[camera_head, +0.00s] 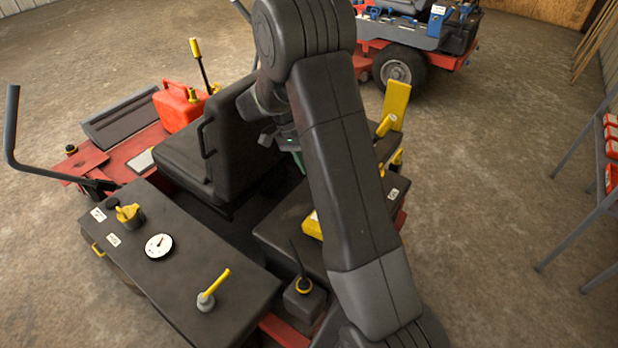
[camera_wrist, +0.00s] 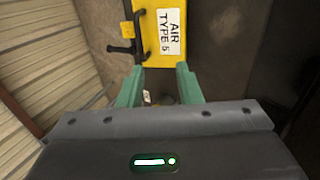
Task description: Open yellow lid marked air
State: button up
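The yellow lid (camera_wrist: 152,58) shows at the top of the wrist view, with a white label reading "AIR TYPE 5" (camera_wrist: 168,32). A black handle-like part (camera_wrist: 122,48) runs along its left edge. My gripper (camera_wrist: 160,68) is open, its two green fingers apart just below the lid's lower edge, with no object held between them. Whether the fingers touch the lid I cannot tell. In the head view my arm covers much of the right side of the machine. A yellow block (camera_head: 312,226) shows partly beside the arm; its marking is unreadable there.
A black seat (camera_head: 215,150) and red fuel can (camera_head: 180,105) stand left of my arm. A black console (camera_head: 190,265) carries a gauge (camera_head: 158,246) and a yellow-handled lever (camera_head: 213,288). An upright yellow panel (camera_head: 396,104) stands right of my arm.

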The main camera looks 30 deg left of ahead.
notch_tip(320, 180, up, 4)
jog(key=shift+f, duration=0.15)
dwell(0.3)
notch_tip(320, 180, down, 10)
jog(key=p, duration=0.1)
jog(key=shift+d, duration=0.2)
jog(key=shift+a, duration=0.1)
dwell(0.4)
